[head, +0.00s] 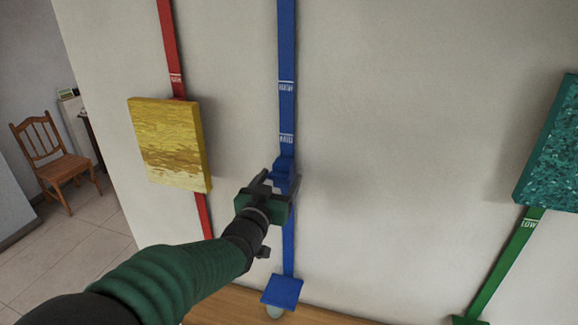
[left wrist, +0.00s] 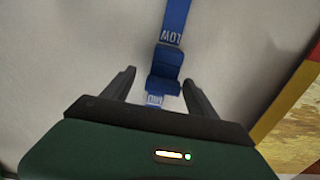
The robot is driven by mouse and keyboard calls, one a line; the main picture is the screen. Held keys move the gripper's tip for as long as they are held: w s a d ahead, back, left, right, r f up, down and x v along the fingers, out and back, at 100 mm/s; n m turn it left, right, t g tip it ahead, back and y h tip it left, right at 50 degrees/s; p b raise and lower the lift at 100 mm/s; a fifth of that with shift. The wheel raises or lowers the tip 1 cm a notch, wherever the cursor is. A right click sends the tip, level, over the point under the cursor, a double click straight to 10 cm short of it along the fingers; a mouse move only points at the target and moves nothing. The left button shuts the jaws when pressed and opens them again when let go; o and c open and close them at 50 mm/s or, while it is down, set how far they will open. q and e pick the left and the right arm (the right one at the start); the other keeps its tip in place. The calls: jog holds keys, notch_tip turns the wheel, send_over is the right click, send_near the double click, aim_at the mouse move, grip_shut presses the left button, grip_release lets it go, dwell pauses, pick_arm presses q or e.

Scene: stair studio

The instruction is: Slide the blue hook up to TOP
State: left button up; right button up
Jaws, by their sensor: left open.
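The blue hook (head: 283,168) is a small blue block on the vertical blue rail (head: 287,40), just below the MID label. Higher up the rail is a HIGH label; no TOP label shows. My left gripper (head: 281,183) is open at the hook. In the left wrist view the hook (left wrist: 163,77) sits between the two spread fingers (left wrist: 157,80), with a gap on each side. The rail there carries a LOW label on the far side of the hook and another label near the palm. My right gripper is out of view.
A yellow picture (head: 168,143) hangs on a red rail (head: 168,45) to the left. A teal picture (head: 550,150) hangs on a green rail (head: 505,260) to the right. A blue plate (head: 282,291) is at the blue rail's foot, above a wooden surface (head: 225,304). The wall between is clear.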

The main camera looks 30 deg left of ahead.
pick_arm(q)
jog(key=shift+w+a+f, duration=0.15)
jog(key=shift+w+a, duration=0.05)
jog(key=shift+w, duration=0.25)
jog(key=shift+s+a+r, duration=0.15)
jog(key=shift+s+r, duration=0.15)
jog(key=shift+s, duration=0.4)
jog(key=shift+c, duration=0.2)
jog(key=shift+s+r, duration=0.1)
jog(key=shift+s, duration=0.2)
jog(key=shift+c, duration=2.6)
jog(key=shift+w+d, duration=0.2)
jog(key=shift+d, duration=0.05)
jog(key=c, duration=0.5)
jog(key=shift+c, duration=1)
grip_shut()
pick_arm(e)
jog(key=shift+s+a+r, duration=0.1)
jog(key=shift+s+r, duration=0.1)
